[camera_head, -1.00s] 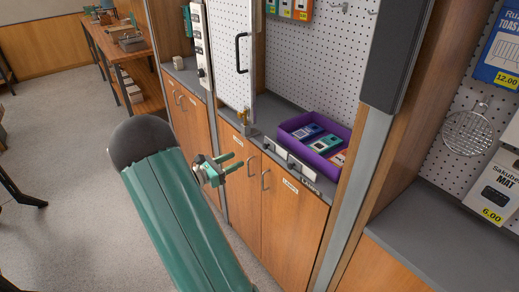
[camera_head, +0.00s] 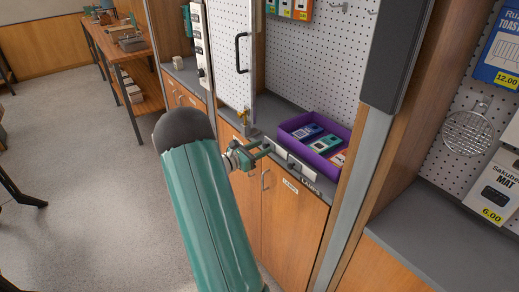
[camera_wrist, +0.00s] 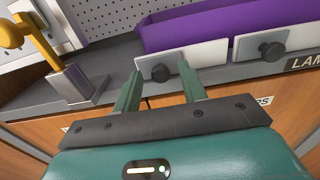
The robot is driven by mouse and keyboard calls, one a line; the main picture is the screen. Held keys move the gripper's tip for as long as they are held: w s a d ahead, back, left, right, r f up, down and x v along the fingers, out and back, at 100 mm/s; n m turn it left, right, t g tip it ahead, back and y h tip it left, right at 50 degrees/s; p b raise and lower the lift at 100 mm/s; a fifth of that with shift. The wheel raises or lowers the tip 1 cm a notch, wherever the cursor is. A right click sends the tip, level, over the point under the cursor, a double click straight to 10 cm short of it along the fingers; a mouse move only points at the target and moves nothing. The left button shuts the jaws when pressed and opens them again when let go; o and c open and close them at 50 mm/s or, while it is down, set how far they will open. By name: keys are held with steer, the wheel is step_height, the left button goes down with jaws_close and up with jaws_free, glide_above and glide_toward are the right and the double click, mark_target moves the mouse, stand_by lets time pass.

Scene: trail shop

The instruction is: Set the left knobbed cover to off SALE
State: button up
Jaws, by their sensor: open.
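The left knobbed cover (camera_wrist: 190,57) is a pale plate with a round dark knob (camera_wrist: 160,72), on the counter's front edge below the purple tray. In the head view the left cover (camera_head: 279,152) is partly behind my gripper (camera_head: 266,152). My gripper is open in the wrist view (camera_wrist: 161,76), with its two green fingers on either side of the knob in the picture. I cannot tell whether they touch it. A second knobbed cover (camera_wrist: 300,38) sits to the right, beside a dark label starting "LAM". No SALE lettering is readable.
The purple tray (camera_wrist: 200,25) holds several boxed items, seen in the head view. Wooden cupboard doors (camera_head: 290,230) are below. Open floor (camera_head: 80,200) lies left.

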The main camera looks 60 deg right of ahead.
jaws_close()
steer(key=shift+s+a, duration=0.45)
steer(key=shift+s, duration=0.5)
steer(key=shift+s+a, duration=0.5)
steer(key=shift+s, duration=0.4)
steer(key=shift+s+a, duration=0.45)
steer(key=shift+s, duration=0.5)
jaws_free()
steer(key=shift+s, duration=0.1)
steer(key=shift+w+a, duration=0.35)
steer(key=shift+a, duration=0.05)
steer(key=v, duration=1.3)
